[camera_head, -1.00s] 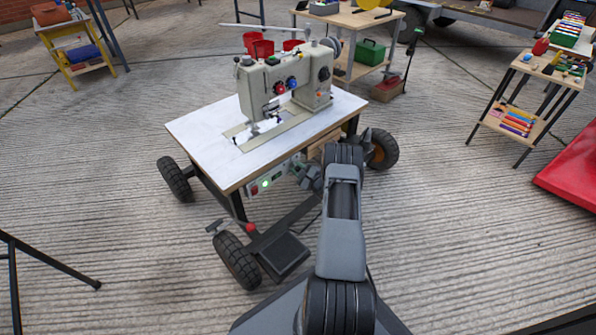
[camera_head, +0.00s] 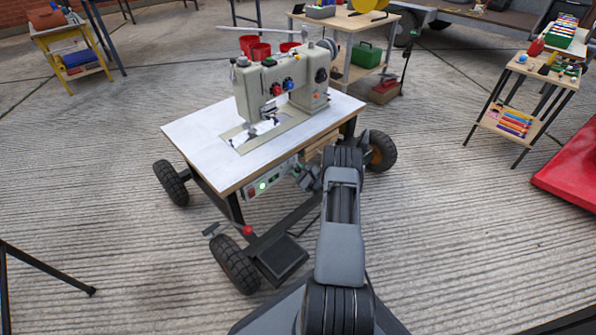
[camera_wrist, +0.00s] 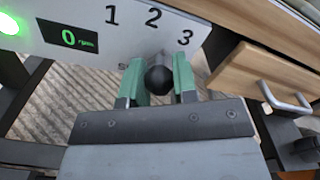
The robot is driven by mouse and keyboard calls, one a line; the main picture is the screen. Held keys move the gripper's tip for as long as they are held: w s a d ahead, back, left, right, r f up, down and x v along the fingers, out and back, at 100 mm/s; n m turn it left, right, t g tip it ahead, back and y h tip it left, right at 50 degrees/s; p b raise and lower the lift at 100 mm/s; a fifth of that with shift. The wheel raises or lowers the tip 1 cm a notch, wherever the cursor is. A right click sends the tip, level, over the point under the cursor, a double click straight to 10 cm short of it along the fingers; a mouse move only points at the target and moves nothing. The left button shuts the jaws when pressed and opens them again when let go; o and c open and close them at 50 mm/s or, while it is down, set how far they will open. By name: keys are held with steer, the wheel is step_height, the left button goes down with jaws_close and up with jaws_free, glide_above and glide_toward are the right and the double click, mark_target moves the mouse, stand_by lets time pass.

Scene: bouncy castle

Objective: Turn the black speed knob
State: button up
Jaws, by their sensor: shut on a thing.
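The black speed knob (camera_wrist: 159,80) is round and sits on the front of a light grey control panel (camera_wrist: 100,45) in the wrist view. My gripper (camera_wrist: 158,82) has green fingers, one on each side of the knob, shut on it. Printed numbers 1, 2 and 3 arc above the knob. The panel's display (camera_wrist: 80,38) reads 0 in green, and a green light glows at the left. In the head view the panel (camera_head: 272,181) hangs under the front edge of the sewing machine table (camera_head: 205,150); my arm partly covers it, and the knob is hidden.
A wooden drawer (camera_wrist: 280,80) with a metal handle is right of the panel. The sewing machine (camera_head: 270,88) stands on the wheeled table. A pedal (camera_head: 283,256) and a tyre (camera_head: 236,263) are low in front. A tool stand (camera_head: 515,115) is at right.

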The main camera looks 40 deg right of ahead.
steer(key=o, duration=0.9)
steer(key=s+p, duration=0.1)
steer(key=s, duration=0.3)
steer(key=s+d+p, duration=0.1)
steer(key=s+p, duration=0.1)
steer(key=s, duration=0.3)
steer(key=s+d+p, duration=0.1)
steer(key=s, duration=0.3)
steer(key=shift+s, duration=0.3)
